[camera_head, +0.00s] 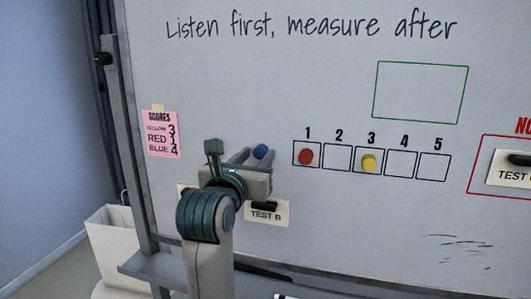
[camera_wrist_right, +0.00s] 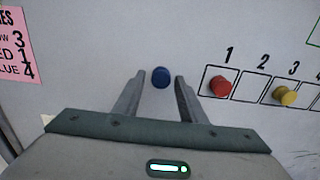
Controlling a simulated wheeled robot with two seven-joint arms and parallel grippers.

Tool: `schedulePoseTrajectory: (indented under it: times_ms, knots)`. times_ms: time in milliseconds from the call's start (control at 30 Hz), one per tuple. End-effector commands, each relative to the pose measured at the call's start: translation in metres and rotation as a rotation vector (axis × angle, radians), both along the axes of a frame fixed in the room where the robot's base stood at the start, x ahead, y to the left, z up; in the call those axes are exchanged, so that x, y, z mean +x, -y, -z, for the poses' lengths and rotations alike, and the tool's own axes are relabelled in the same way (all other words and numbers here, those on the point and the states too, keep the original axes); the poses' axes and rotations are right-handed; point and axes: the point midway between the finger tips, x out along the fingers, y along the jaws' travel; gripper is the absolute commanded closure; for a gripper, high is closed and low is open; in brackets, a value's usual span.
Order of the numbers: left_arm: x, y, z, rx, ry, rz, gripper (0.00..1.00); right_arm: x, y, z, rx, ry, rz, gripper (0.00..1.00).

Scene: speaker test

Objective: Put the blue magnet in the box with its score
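The blue magnet (camera_head: 261,151) is on the whiteboard, left of the numbered row. In the wrist view the blue magnet (camera_wrist_right: 161,77) shows between the fingertips of my right gripper (camera_wrist_right: 160,82), with a gap on each side. My right gripper (camera_head: 254,158) is open; I cannot tell how far its tips are from the board. The pink score note (camera_head: 162,135) reads yellow 3, red 1, blue 4. Box 4 (camera_head: 401,164) is empty. The red magnet (camera_head: 306,156) is in box 1 and the yellow magnet (camera_head: 369,162) is in box 3. My left gripper is not in view.
A "TEST B" card (camera_head: 266,214) with a dark clip is below my right gripper. Another card (camera_head: 510,172) sits in a red frame at the right. A green empty rectangle (camera_head: 421,93) is above the boxes. A tray ledge (camera_head: 330,282) runs below the board.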

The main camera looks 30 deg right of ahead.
Motion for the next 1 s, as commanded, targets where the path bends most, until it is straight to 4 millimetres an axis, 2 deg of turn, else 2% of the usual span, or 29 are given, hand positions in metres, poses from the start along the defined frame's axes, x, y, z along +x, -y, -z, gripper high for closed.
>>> schedulePoseTrajectory:
  times_ms: [433, 467, 700, 1000]
  knots:
    - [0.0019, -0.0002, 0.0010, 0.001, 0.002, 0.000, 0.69, 0.0022, -0.0021, -0.0002, -0.001, -0.001, 0.002, 0.62]
    - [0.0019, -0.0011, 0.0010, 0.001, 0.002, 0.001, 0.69, 0.0021, -0.0020, -0.0002, -0.001, -0.001, 0.002, 0.64]
    - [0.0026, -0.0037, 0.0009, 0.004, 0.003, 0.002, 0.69, 0.0022, -0.0019, -0.0001, -0.001, -0.001, 0.002, 0.92]
    - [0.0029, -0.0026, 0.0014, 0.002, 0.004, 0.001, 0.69, 0.0021, -0.0018, -0.0012, -0.001, -0.001, 0.002, 0.93]
